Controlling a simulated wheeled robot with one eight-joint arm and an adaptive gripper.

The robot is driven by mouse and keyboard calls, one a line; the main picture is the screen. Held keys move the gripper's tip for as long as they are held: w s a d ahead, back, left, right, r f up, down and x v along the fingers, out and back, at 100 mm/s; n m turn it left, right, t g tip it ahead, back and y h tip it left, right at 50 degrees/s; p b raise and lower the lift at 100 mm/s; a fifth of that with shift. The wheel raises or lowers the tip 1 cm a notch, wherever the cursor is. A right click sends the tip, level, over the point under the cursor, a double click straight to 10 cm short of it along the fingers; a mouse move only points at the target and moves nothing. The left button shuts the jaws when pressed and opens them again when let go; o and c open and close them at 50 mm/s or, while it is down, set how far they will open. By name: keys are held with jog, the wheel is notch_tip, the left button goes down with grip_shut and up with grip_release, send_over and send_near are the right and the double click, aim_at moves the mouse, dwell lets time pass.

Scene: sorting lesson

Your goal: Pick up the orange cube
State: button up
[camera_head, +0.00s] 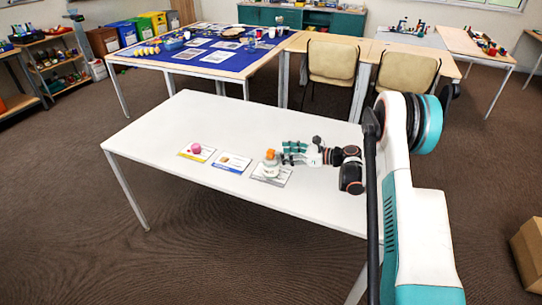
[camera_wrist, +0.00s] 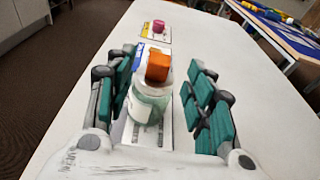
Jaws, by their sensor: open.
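The orange cube (camera_head: 270,155) sits on top of a pale, rounded jar (camera_head: 271,169) near the right part of the white table. In the wrist view the orange cube (camera_wrist: 158,67) rests on the pale greenish jar (camera_wrist: 150,103), which stands on a card. My gripper (camera_head: 287,154) is just right of the cube in the head view. In the wrist view its green-padded fingers are spread to the left and right of the jar and cube, with gaps on both sides. Nothing is held. The contact between cube and jar lid is partly hidden.
A grey-edged card (camera_head: 283,180) lies under the jar. The rest of the white table (camera_head: 160,128) is clear.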

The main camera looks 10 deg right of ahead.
aim_at(273, 151)
jog(key=b+x, duration=0.2)
jog(key=x, duration=0.3)
jog(key=c, duration=0.9)
